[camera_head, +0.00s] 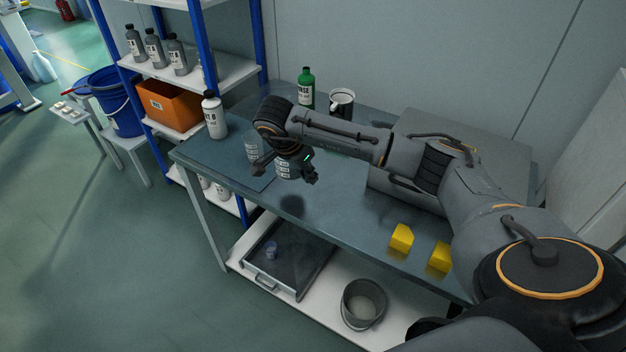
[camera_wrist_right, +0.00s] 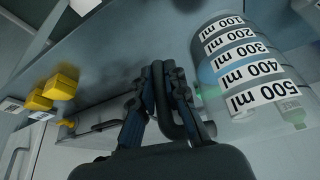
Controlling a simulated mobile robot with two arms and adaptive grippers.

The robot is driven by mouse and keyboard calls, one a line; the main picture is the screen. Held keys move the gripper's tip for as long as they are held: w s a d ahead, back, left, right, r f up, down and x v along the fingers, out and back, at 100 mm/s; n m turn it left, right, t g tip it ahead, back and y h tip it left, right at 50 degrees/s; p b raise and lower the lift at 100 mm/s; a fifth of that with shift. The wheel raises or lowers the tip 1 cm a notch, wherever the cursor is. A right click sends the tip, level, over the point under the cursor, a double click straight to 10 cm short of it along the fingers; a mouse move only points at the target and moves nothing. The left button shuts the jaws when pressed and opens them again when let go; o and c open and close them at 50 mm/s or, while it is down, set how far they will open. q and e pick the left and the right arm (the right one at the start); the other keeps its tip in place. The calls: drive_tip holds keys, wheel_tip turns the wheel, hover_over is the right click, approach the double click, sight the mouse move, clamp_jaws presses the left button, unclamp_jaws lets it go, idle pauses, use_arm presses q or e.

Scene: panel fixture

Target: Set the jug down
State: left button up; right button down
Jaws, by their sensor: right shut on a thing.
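The jug (camera_wrist_right: 215,62) is clear, with white labels running from 100 ml to 500 ml. It fills the upper right of the right wrist view. My right gripper (camera_wrist_right: 172,98) is shut on its loop handle, with the jug body beside the fingers. In the head view the jug (camera_head: 282,170) is partly hidden behind my right gripper (camera_head: 308,179). A dark shadow lies on the workbench (camera_head: 330,215) below, and the jug appears held above the top. My left gripper is not in view.
Another clear labelled vessel (camera_head: 252,147) stands left of the jug. Yellow blocks (camera_head: 401,240) sit at the front right. The bench's front middle is clear.

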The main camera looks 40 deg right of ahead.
drive_tip(key=f, duration=0.1)
drive_tip(key=w+d+f, duration=0.1)
drive_tip(key=d+f, duration=0.1)
drive_tip(key=shift+w+d, duration=0.1)
drive_tip(key=shift+w, duration=0.15)
wheel_tip(320, 180, down, 3)
drive_tip(key=shift+d+f+p, duration=0.1)
drive_tip(key=shift+f+p, duration=0.05)
drive_tip(key=shift+p, duration=0.75)
drive_tip(key=shift+f, duration=0.1)
drive_tip(key=c, duration=1.8)
unclamp_jaws()
drive_tip(key=shift+f, duration=0.15)
drive_tip(key=o, duration=0.4)
drive_tip(key=shift+o, duration=0.2)
